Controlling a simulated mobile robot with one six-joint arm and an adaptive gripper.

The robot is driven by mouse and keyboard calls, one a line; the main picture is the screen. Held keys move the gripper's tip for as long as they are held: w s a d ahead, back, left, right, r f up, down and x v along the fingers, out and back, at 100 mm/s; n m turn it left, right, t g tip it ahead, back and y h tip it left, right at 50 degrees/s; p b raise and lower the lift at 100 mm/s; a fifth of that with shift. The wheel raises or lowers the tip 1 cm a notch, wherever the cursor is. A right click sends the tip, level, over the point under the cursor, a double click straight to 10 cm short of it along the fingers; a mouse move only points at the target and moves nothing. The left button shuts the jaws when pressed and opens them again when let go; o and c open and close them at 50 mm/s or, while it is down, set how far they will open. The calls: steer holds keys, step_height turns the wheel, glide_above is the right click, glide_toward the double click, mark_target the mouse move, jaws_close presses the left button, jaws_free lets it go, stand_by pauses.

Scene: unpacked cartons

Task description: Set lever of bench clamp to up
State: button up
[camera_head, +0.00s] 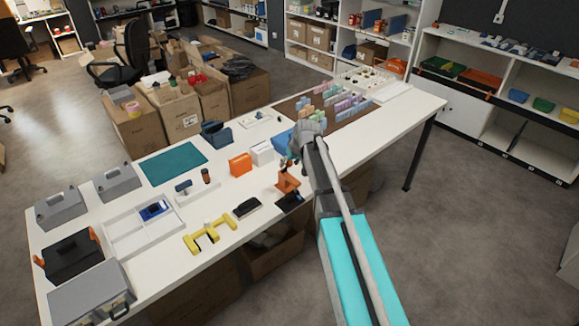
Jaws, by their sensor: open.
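An orange piece on a dark base, which looks like the bench clamp (288,182), stands near the table's front edge in the head view. It is small, and I cannot make out its lever or the lever's position. My gripper (290,161) is open, just above and behind the orange piece in the picture. I cannot tell whether they touch. My arm comes in from the lower right and hides part of the table behind the gripper.
Close by on the white table (330,160) are an orange block (240,164), a white box (262,153), a black object (247,207) and a yellow frame (209,236). A blue bin (283,141) lies behind the gripper. Colored card racks (335,105) stand farther back.

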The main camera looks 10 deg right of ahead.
steer(key=shift+f, duration=0.1)
jaws_close()
stand_by(0.4)
